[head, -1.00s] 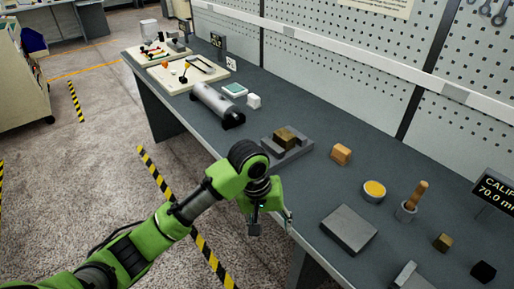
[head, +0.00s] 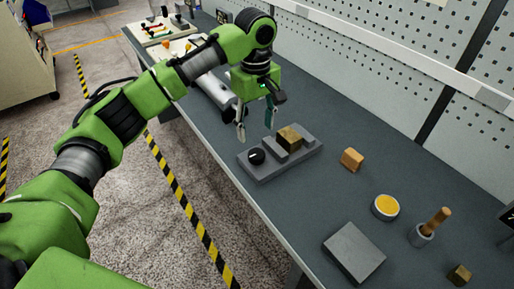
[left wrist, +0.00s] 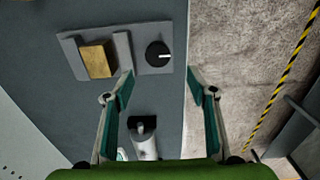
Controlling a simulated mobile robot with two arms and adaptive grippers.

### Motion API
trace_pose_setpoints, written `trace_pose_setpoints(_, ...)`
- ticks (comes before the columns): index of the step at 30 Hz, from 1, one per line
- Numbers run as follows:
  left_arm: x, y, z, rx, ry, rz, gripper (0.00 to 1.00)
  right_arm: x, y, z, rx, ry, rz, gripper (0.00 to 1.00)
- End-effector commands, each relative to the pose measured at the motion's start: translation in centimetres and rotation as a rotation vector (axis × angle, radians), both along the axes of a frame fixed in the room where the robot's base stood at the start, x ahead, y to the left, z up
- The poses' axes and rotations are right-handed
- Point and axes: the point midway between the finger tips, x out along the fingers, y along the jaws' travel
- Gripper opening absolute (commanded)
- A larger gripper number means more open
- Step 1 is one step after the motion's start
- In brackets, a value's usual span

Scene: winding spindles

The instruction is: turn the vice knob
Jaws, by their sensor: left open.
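The grey vice (head: 274,150) sits near the bench's front edge and holds a brass-coloured block (head: 289,138) between its jaws. Its round black knob (head: 256,156), with a white mark, is at the vice's near end. In the left wrist view the knob (left wrist: 158,54) shows at the upper middle, beyond the fingertips and between their lines, with the block (left wrist: 98,60) to its left. My left gripper (head: 254,131) is open and empty, pointing down above the bench, just behind the knob in the head view and apart from it. My right gripper is out of view.
A grey cylinder (head: 216,92) lies on the bench behind my left gripper. To the right of the vice are a wooden block (head: 352,159), a yellow-topped round dish (head: 386,206), a wooden-handled tool in a cup (head: 432,226) and a grey plate (head: 354,252).

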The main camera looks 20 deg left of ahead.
Motion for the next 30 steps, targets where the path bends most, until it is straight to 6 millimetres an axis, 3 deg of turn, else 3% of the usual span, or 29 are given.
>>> trace_pose_setpoints(2, -0.1, 0.1, -1.8, 0.002, 0.005, 0.000, 0.52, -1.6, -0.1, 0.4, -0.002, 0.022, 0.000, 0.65)
trace_pose_setpoints(5, -0.1, 0.0, -4.0, 0.002, 0.004, -0.001, 0.52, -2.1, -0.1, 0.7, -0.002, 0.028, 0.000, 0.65)
trace_pose_setpoints(9, -0.1, 0.0, -6.7, 0.002, 0.002, -0.001, 0.52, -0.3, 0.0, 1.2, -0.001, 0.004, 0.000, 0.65)
trace_pose_setpoints(15, 0.0, 0.0, -9.3, 0.000, 0.000, -0.001, 0.52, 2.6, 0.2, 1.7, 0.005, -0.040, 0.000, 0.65)
trace_pose_setpoints(27, 0.0, 0.0, -10.1, 0.000, -0.002, -0.003, 0.52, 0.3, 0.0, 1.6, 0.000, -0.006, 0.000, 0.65)
trace_pose_setpoints(30, 0.0, 0.0, -10.1, 0.000, -0.001, -0.003, 0.29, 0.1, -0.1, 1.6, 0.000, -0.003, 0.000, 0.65)
